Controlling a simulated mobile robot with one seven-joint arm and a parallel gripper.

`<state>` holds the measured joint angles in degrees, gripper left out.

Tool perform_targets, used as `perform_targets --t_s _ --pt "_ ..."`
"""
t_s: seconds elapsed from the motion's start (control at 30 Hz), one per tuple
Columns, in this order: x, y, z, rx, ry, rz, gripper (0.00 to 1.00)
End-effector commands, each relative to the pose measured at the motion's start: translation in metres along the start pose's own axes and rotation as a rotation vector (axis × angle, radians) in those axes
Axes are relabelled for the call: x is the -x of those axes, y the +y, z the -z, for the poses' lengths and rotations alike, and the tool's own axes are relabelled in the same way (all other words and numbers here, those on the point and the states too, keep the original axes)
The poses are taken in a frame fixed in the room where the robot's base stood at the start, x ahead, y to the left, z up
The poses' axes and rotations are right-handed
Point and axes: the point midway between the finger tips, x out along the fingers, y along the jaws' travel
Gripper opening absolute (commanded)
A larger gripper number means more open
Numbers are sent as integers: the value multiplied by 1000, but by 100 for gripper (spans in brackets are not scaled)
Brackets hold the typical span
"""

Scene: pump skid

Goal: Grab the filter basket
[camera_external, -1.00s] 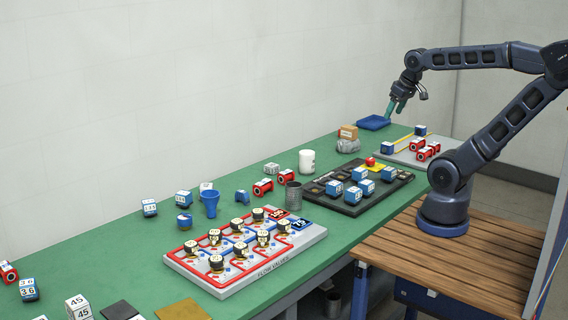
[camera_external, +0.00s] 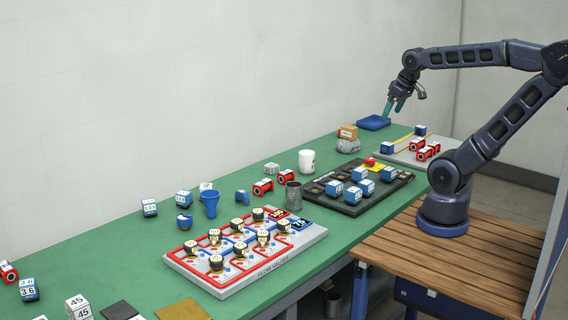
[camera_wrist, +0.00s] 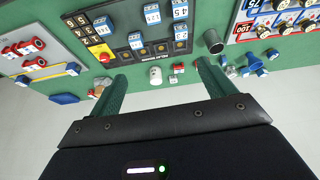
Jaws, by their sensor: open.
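The filter basket appears to be the dark grey, open-topped metal cylinder (camera_external: 294,196). It stands upright on the green bench between the flow-valve board and the black tray. In the wrist view this cylinder (camera_wrist: 213,42) is at the upper right, beyond the right finger. My gripper (camera_external: 394,106) is at the far end of the bench, above the blue tray and well away from the cylinder. In the wrist view my gripper (camera_wrist: 158,84) has its green fingers wide apart with nothing between their tips. Only the cylinder's outside and rim show clearly.
The blue tray (camera_external: 373,123) lies below my gripper.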

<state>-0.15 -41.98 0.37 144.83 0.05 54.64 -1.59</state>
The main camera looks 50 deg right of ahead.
Motion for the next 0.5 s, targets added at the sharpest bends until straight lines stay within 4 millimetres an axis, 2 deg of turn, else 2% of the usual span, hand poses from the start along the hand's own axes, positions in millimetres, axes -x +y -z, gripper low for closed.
perform_targets --t_s 0.27,0.5 --pt "-26 -18 47 239 -66 13 82" --pt "-60 -40 88 479 -121 39 82"
